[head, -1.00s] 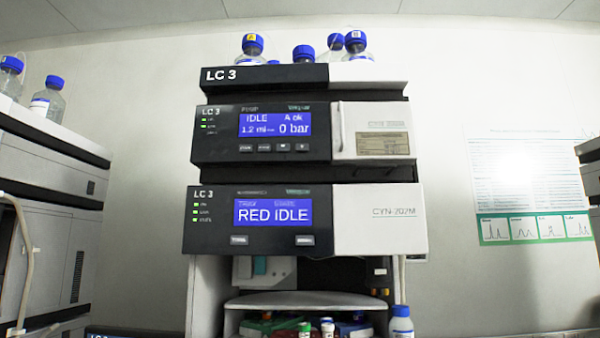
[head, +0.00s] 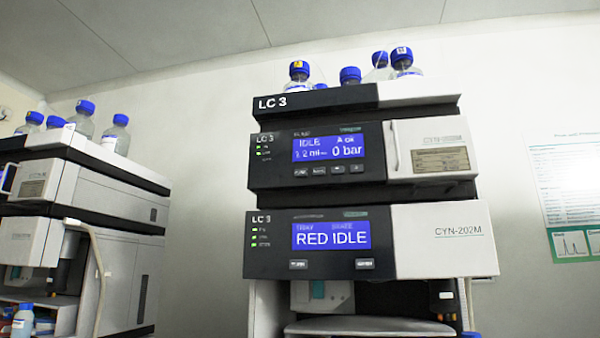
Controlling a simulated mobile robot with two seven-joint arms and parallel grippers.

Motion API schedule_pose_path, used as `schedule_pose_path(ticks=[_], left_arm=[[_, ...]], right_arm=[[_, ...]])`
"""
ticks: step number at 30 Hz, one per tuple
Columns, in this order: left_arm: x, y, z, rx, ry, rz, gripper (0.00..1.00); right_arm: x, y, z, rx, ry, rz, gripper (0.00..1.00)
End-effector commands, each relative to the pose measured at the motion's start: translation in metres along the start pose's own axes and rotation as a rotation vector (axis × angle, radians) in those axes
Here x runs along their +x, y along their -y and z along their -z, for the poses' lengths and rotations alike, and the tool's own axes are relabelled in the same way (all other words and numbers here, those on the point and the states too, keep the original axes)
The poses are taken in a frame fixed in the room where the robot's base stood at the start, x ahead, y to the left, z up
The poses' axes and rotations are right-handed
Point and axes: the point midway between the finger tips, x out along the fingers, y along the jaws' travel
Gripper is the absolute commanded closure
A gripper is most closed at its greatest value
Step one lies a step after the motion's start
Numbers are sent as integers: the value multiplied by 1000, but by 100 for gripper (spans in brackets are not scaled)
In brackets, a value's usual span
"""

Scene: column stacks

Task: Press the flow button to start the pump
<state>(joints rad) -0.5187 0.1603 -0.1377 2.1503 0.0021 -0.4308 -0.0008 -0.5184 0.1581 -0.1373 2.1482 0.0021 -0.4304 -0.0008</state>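The pump module (head: 270,158) is the upper unit with a screen in the LC 3 stack. Its blue screen (head: 328,147) reads IDLE, A ok, 1.2 ml and 0 bar. A row of several small dark buttons (head: 328,170) sits just under that screen. Their labels are too small to read, so I cannot tell which is the flow button. Neither of my grippers is in view.
Below the pump is a module (head: 260,240) whose screen reads RED IDLE, with two larger buttons under it. Blue-capped bottles (head: 350,76) stand on top. Another stack (head: 95,190) with a hanging tube stands at the left. A poster (head: 570,190) hangs at the right.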

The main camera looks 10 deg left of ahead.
Motion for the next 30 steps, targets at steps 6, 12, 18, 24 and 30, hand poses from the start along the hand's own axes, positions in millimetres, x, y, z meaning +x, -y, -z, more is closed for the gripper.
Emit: schedule_pose_path(ticks=[6,12,18,24,30], left_arm=[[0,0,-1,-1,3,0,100],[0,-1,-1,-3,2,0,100],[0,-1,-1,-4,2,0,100],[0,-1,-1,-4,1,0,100],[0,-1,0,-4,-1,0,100]], right_arm=[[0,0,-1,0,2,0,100],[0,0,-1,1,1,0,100],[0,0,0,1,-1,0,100],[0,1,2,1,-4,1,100],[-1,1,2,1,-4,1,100]])
